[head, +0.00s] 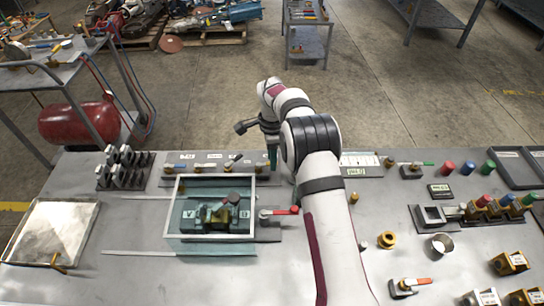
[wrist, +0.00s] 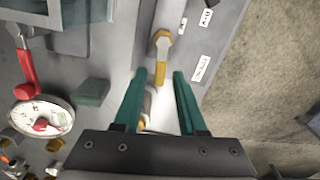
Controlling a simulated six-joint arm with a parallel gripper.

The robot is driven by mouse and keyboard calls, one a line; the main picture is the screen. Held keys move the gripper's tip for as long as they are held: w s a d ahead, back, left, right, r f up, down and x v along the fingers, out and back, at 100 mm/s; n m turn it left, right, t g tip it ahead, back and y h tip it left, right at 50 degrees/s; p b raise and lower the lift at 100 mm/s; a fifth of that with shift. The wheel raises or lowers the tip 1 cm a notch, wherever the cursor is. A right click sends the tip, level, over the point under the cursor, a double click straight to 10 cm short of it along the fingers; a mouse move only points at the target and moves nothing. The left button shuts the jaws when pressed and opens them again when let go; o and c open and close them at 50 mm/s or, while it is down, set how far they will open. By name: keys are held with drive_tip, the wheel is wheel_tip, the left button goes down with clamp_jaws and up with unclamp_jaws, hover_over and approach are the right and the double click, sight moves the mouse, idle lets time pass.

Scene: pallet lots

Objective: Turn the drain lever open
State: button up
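My gripper (head: 272,157) is over the right end of a labelled strip of small levers (head: 210,180) at the bench's back edge. In the wrist view my gripper (wrist: 160,76) has its two teal fingers apart, with nothing held between them. A lever with a yellow-orange grip (wrist: 161,70) lies on the strip just ahead of and between the fingertips; I cannot tell whether they touch it. Small white labels (wrist: 201,68) sit beside it, too blurred to read surely, so I cannot tell which lever is the drain lever. A red lever (head: 280,211) also shows at the right of a framed fixture.
The white-framed fixture (head: 178,218) stands just in front of the strip. A dial gauge (wrist: 42,120) and a teal block (wrist: 92,91) are left of my fingers. A bare tray (head: 50,235) lies left.

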clamp_jaws()
drive_tip(key=n, duration=0.1)
drive_tip(key=w+n, duration=0.1)
drive_tip(key=shift+a+n, duration=0.15)
drive_tip(key=shift+n, duration=0.25)
drive_tip(key=n, duration=0.1)
drive_tip(key=w+n, duration=0.1)
drive_tip(key=n, duration=0.1)
drive_tip(key=shift+a+n, duration=0.3)
drive_tip(key=shift+a, duration=0.05)
drive_tip(key=n, duration=0.1)
drive_tip(key=a+n, duration=0.1)
drive_tip(key=n, duration=0.1)
drive_tip(key=w+n, duration=0.1)
drive_tip(key=n, duration=0.1)
drive_tip(key=shift+a, duration=0.25)
drive_tip(key=shift+w+a+n, duration=0.1)
drive_tip(key=shift+a+n, duration=0.3)
drive_tip(key=shift+n, duration=0.75)
drive_tip(key=shift+w+a+n, duration=0.1)
drive_tip(key=shift+a+n, duration=0.25)
drive_tip(key=shift+n, duration=0.8)
drive_tip(key=shift+o, duration=1.1)
unclamp_jaws()
